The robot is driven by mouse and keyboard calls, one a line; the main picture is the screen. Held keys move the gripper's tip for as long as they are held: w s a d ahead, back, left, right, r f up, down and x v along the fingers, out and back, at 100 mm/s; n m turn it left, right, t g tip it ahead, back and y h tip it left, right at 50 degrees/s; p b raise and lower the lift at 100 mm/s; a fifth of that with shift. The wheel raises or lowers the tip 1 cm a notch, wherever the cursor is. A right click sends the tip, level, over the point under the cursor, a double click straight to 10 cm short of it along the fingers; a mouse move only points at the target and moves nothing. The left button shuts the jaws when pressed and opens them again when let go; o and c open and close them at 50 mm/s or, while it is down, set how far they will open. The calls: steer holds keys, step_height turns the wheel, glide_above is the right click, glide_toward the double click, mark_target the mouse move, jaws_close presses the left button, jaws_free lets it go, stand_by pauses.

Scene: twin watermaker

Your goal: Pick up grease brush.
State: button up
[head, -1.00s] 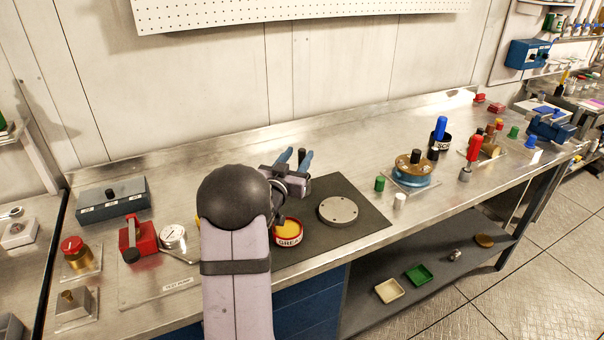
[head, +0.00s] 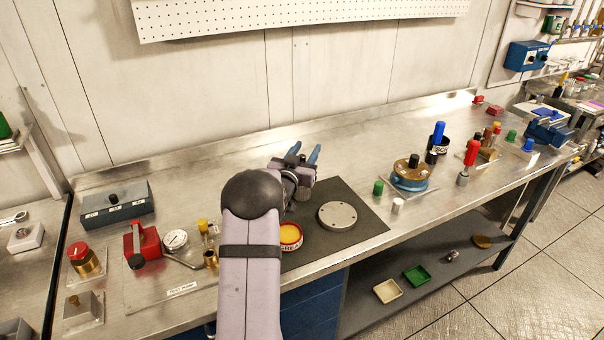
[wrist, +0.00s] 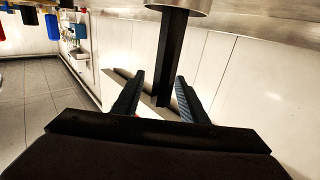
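My gripper (head: 303,154) is open above the back of the dark mat, its two blue-grey fingers apart. In the wrist view the open fingers (wrist: 160,92) flank a dark straight bar (wrist: 171,55), which runs from a round metal piece (wrist: 178,5) at the top edge. The bar may be the grease brush handle; I cannot tell for sure, and no bristles show. It is not clear that either finger touches it. The red grease tin (head: 290,238) with yellow contents sits on the mat in front of my gripper, partly covered by my arm.
A round metal plate (head: 337,215) lies on the mat (head: 362,224). A blue-based fitting (head: 411,175), a green cap (head: 378,187) and a white cap (head: 397,205) stand to the right. A gauge (head: 175,240) and a red block (head: 142,243) stand left. The back bench strip is clear.

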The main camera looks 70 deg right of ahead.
steer(key=shift+d, duration=0.1)
jaws_close()
